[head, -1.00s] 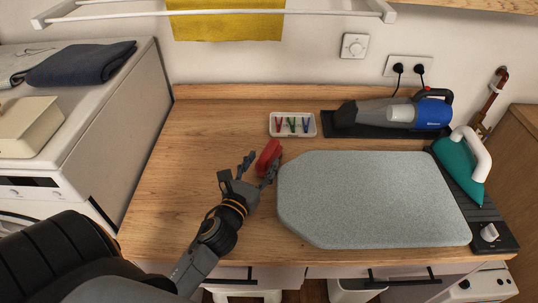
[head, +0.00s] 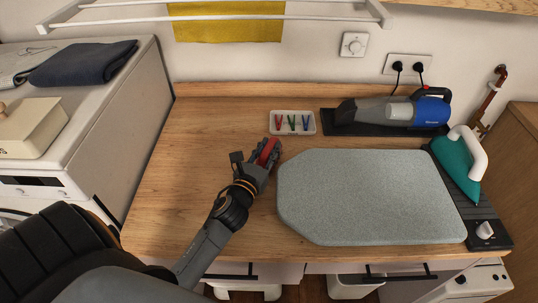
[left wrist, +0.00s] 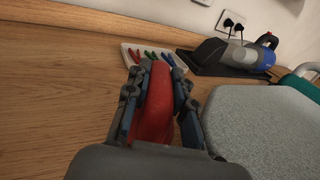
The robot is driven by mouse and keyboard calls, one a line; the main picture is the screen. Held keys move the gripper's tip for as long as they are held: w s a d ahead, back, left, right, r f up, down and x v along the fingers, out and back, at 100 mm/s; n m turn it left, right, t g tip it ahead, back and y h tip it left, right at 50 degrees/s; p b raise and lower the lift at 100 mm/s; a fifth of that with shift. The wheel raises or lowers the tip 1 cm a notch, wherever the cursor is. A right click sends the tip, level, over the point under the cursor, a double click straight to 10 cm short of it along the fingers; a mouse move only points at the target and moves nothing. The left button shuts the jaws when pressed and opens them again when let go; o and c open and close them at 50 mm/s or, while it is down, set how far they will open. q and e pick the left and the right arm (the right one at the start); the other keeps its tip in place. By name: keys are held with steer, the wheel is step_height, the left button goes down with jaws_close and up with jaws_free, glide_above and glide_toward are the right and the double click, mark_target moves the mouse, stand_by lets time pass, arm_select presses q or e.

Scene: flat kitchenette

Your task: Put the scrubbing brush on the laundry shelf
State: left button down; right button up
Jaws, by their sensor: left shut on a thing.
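The scrubbing brush (head: 267,152) is red and shows between the fingers of my left gripper (head: 259,157). In the left wrist view the red brush (left wrist: 154,105) fills the space between the two fingers, which are shut on it. It is at the wooden counter, left of the grey ironing pad; I cannot tell whether it still touches the counter. Its underside is hidden. My right gripper is not in view. I cannot make out a laundry shelf for certain; a white rack (head: 215,22) hangs on the wall at the top with a yellow cloth over it.
A white tray of clothespins (head: 292,123) stands just behind the brush. The ironing pad (head: 370,197) lies to the right, with a handheld vacuum (head: 400,112) and a teal iron (head: 458,165) beyond. The counter's left part (head: 175,170) is clear. A washer (head: 85,150) stands further left.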

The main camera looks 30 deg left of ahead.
mark_target(269, 146)
arm_select(q)
steer(key=shift+r, duration=0.15)
steer(key=shift+r, duration=0.2)
step_height(269, 146, up, 2)
steer(key=shift+r, duration=0.15)
steer(key=s+d+r+p, duration=0.1)
steer(key=s+d+r, duration=0.7)
steer(key=s+r, duration=0.2)
steer(key=shift+s, duration=0.75)
steer(key=shift+d, duration=0.1)
